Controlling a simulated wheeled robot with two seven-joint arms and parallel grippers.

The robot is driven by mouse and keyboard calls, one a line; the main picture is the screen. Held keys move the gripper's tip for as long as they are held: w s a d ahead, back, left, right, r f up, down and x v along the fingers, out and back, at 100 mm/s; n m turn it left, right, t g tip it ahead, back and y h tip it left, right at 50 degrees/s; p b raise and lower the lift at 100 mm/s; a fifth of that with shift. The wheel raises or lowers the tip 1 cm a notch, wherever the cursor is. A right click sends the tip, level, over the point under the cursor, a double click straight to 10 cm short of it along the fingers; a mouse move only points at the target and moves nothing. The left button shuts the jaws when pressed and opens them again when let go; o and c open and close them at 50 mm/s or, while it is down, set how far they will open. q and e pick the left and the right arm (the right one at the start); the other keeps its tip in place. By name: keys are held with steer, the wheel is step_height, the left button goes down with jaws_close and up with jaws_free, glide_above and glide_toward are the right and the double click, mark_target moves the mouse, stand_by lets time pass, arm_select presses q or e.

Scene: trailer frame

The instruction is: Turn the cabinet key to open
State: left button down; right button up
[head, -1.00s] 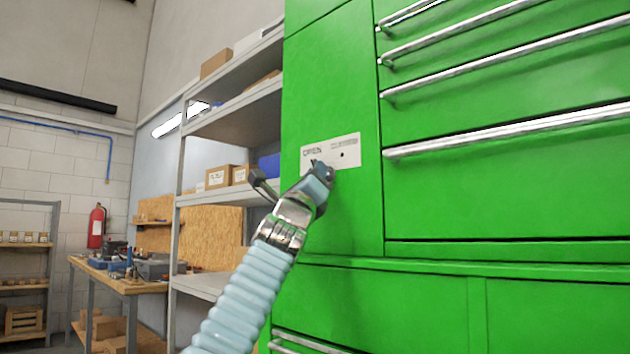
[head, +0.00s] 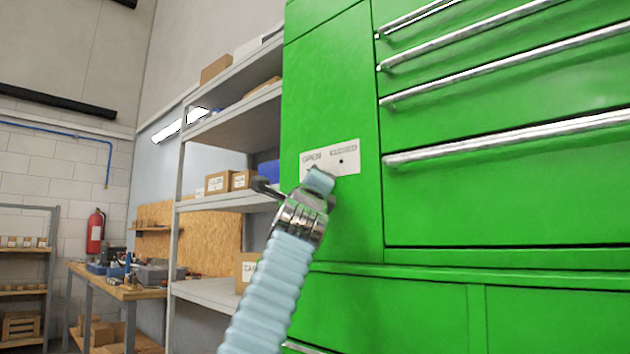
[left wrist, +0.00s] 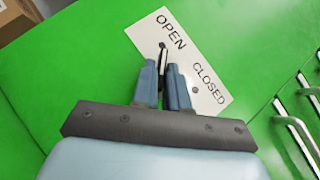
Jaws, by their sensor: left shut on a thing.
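The green cabinet (head: 335,90) carries a white label plate (head: 345,160) marked OPEN and CLOSED, with a dark dot near each word. The plate also shows in the left wrist view (left wrist: 213,85). My left gripper (head: 320,178) is at the lower part of the plate and covers some of it. The key's tip points toward the dot by OPEN. The keyhole is hidden by the fingers. My right gripper is out of view.
Drawers with long silver handles (head: 510,137) stick out right of the plate. A grey shelf (head: 225,203) with boxes stands left of the cabinet. A workbench (head: 125,288) and a fire extinguisher (head: 96,231) are farther back.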

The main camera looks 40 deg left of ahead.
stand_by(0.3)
arm_select(q)
steer(key=c, duration=1.2)
jaws_free()
steer(key=shift+c, duration=0.2)
steer(key=shift+f, duration=0.1)
steer(key=b+v, duration=1.2)
steer(key=v, duration=0.1)
steer(key=shift+s+d, duration=0.15)
steer(key=shift+s, duration=0.2)
steer(key=shift+f, duration=0.1)
